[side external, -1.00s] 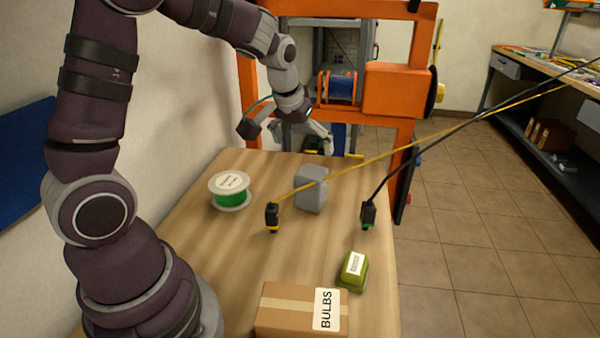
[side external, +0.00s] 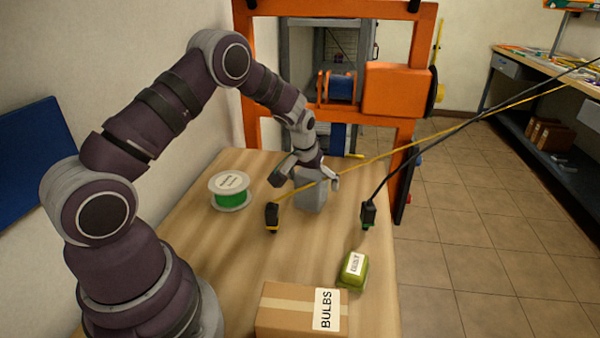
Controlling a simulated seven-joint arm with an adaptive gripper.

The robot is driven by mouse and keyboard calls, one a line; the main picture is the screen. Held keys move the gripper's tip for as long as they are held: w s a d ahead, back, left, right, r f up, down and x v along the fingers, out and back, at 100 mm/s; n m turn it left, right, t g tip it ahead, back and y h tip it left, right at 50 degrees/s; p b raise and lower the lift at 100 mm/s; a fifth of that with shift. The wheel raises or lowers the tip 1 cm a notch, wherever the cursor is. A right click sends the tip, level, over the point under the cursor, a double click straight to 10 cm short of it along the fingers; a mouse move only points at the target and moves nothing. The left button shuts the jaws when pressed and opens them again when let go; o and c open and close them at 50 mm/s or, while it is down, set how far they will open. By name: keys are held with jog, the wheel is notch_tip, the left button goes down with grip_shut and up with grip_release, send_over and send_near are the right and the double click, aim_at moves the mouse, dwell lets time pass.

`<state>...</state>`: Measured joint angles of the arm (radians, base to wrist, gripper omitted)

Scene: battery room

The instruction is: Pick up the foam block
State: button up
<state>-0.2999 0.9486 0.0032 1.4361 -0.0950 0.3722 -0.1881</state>
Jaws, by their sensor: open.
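The foam block, a grey block (side external: 311,200), stands on the wooden table toward its far side. My gripper (side external: 306,181) is open and empty over the top of the block, pointing down. One finger is to the left of the block and the other to the right, both near its top. The gripper hides the upper part of the block. I cannot tell whether either finger touches it.
A green wire spool (side external: 229,190) stands left of the block. A green labelled item (side external: 352,271) and a BULBS box (side external: 290,310) are nearer. The table's (side external: 235,255) middle is clear.

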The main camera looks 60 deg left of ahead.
jog(key=shift+c, duration=0.2)
jog(key=c, duration=1)
